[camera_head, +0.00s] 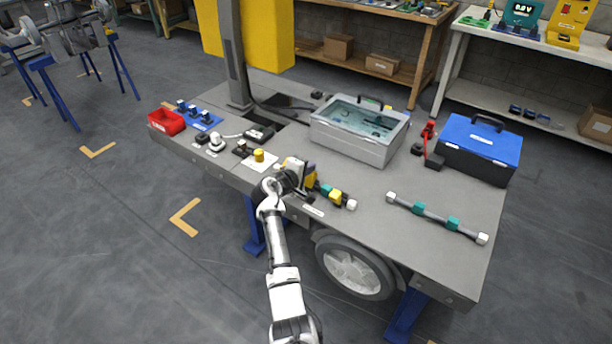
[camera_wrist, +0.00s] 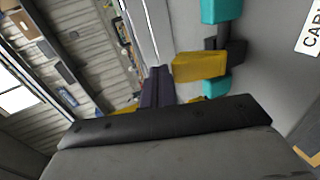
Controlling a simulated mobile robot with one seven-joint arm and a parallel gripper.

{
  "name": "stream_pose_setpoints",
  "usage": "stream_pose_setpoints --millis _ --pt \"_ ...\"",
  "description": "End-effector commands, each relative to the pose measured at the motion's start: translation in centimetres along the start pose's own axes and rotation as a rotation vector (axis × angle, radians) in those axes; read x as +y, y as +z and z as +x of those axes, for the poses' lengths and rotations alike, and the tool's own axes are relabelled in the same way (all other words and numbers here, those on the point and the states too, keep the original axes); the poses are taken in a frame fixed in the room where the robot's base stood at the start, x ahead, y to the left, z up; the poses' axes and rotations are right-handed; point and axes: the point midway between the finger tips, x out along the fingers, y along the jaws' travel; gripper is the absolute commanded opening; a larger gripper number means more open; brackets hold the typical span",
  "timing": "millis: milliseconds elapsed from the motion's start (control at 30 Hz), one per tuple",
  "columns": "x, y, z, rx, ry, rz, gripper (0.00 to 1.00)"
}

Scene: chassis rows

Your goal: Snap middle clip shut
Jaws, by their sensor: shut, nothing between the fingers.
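A short bar with teal parts and a yellow clip (camera_head: 335,196) lies near the front edge of the table, with a white end at its right. In the wrist view the yellow clip piece (camera_wrist: 200,67) sticks out sideways from a dark base (camera_wrist: 236,52), between two teal blocks (camera_wrist: 222,10). I cannot tell whether the clip is latched. My gripper (camera_wrist: 159,73) is shut and empty, its dark fingers close to the left of the yellow piece; contact is unclear. In the head view my gripper partly hides the bar's left part.
A second bar (camera_head: 435,218) with two teal clips lies to the right on the table (camera_head: 400,255). A red bin (camera_head: 167,122) and small parts are at left. A white label (camera_wrist: 312,30) is at the wrist view's upper right.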

Motion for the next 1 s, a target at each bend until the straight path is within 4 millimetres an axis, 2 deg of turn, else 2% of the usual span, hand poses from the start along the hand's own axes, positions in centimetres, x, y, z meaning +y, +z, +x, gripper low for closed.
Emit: stream_pose_setpoints --millis 67,167,1000 --pt "0.60 -0.10 0.62 0.000 -0.069 0.004 0.00" --pt "0.38 -0.07 1.17 0.000 -0.135 0.001 0.00" --pt "0.21 -0.04 1.18 0.000 -0.130 -0.001 0.00"
